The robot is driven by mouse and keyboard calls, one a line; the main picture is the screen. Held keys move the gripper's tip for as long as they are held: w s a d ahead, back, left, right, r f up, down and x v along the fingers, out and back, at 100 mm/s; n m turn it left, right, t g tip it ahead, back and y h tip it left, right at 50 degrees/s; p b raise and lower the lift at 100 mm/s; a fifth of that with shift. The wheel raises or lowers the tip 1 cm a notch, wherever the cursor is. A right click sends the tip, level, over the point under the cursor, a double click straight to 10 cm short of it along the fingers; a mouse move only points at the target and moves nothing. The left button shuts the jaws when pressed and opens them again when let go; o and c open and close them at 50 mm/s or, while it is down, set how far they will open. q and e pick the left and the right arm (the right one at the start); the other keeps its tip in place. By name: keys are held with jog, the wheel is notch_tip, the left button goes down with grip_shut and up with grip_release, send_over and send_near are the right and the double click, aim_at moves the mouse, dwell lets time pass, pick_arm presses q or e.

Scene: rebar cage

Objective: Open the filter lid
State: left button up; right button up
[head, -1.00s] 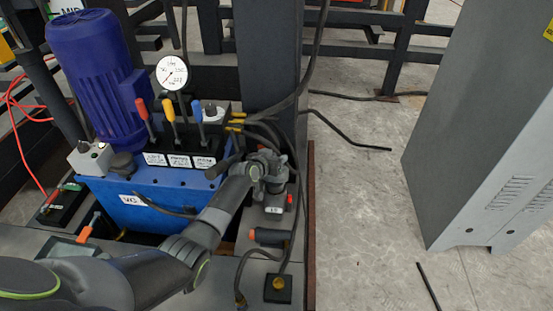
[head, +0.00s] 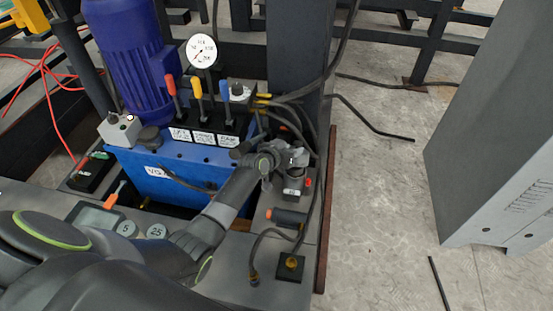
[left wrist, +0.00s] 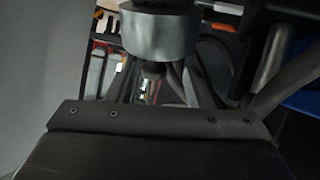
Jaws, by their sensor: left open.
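My left gripper (head: 291,160) is at the right end of the blue unit, over a small dark upright cylinder (head: 293,184) with a pale label, which looks like the filter. The gripper is open, with its fingers around or just beside the cylinder's top. The gripper hides most of that top, so I cannot tell whether the lid is touched or turned. In the left wrist view a grey round metal cap (left wrist: 160,35) is close in front of the gripper's palm. It may be the filter lid. My right gripper is not in view.
A blue tank (head: 165,180) carries a blue motor (head: 130,60), a round gauge (head: 201,51) and red, yellow and blue levers. Black hoses run close behind the gripper. A dark post (head: 295,50) stands behind. A grey cabinet (head: 495,140) is at right, with open floor between.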

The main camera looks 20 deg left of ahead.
pick_arm(q)
jog(key=s+a+p, duration=0.1)
jog(key=s, duration=0.6)
jog(key=shift+s+a, duration=0.3)
jog(key=shift+a, duration=0.1)
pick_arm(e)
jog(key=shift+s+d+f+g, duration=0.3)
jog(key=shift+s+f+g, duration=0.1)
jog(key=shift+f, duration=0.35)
